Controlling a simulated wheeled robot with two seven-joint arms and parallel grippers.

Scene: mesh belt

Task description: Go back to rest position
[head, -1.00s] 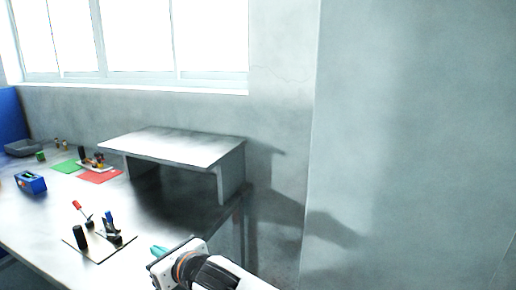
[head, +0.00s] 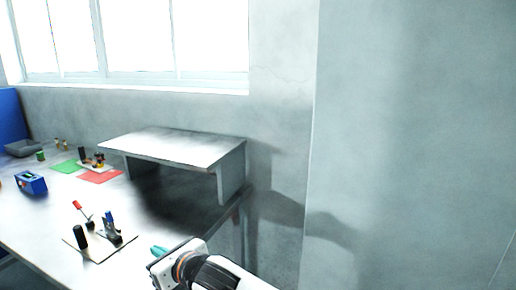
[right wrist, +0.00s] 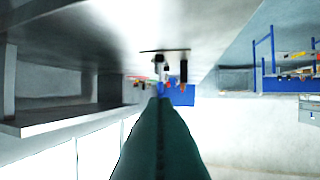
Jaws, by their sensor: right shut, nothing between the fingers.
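My right gripper (head: 160,252) is at the bottom of the head view, near the front right part of the table (head: 50,228). Its teal fingers are together and hold nothing. In the right wrist view the shut fingers (right wrist: 160,145) rise from the bottom middle, and the room appears upside down. My left gripper is not in the head view.
A small board (head: 98,250) with several tools lies on the table left of my right gripper. A grey riser shelf (head: 175,147) stands behind it. A blue box (head: 31,183), a green sheet (head: 68,166) and a red sheet (head: 100,176) lie farther left. A wall closes off the right.

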